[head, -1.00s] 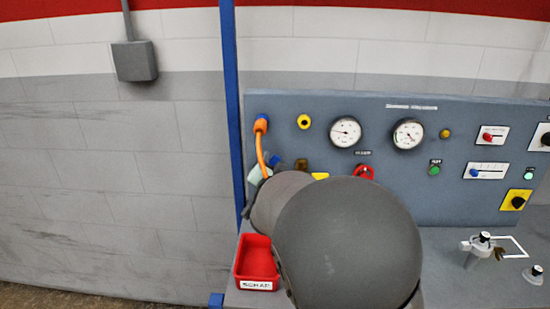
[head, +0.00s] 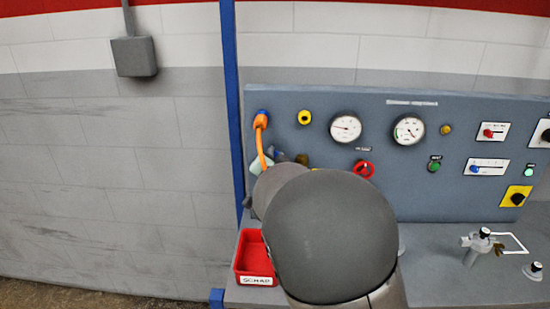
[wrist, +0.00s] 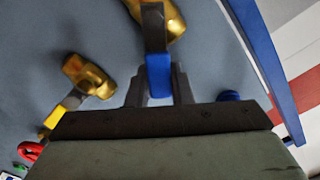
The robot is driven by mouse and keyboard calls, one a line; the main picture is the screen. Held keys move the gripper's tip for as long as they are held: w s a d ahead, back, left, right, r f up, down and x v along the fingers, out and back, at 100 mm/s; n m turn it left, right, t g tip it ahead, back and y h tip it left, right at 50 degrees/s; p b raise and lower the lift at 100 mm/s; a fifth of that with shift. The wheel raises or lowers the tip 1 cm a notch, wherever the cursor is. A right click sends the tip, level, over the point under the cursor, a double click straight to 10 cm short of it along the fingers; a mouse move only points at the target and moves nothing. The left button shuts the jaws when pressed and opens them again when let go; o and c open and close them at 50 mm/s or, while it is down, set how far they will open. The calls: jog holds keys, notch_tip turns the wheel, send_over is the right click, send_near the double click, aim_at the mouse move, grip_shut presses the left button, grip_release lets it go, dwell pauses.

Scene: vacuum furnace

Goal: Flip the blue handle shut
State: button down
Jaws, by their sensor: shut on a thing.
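In the wrist view the blue handle (wrist: 159,75) sits between the two fingers of my gripper (wrist: 158,84), which is shut on it. A dark lever (wrist: 152,22) runs from the blue grip up to a brass valve body (wrist: 170,18) on the grey panel. In the head view my own arm covers most of the handle and the gripper. Part of a brass fitting (head: 302,158) shows just past the arm.
A second brass valve (wrist: 90,76) with a yellow handle (wrist: 51,115) is left of the gripper. An orange hose (head: 260,142) hangs beside the work area. A red scrap bin (head: 253,259) stands below. The panel carries gauges (head: 346,127) and a red knob (head: 363,169).

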jog(key=f+m+b, duration=0.1)
jog(key=m+b, duration=0.2)
jog(key=b, duration=0.3)
jog(key=d+f+m+b, duration=0.1)
jog(key=f+m+b, duration=0.1)
jog(key=m+b, duration=0.2)
jog(key=d+f+m+b, duration=0.1)
jog(key=f+m+b, duration=0.1)
jog(key=b, duration=0.8)
jog(key=shift+d+m, duration=0.2)
jog(key=shift+m, duration=0.5)
jog(key=c, duration=1.3)
grip_release()
jog(key=shift+r, duration=0.1)
jog(key=shift+s, duration=0.15)
jog(key=s, duration=1.7)
jog(key=shift+s+p, duration=0.1)
jog(key=shift+p, duration=0.25)
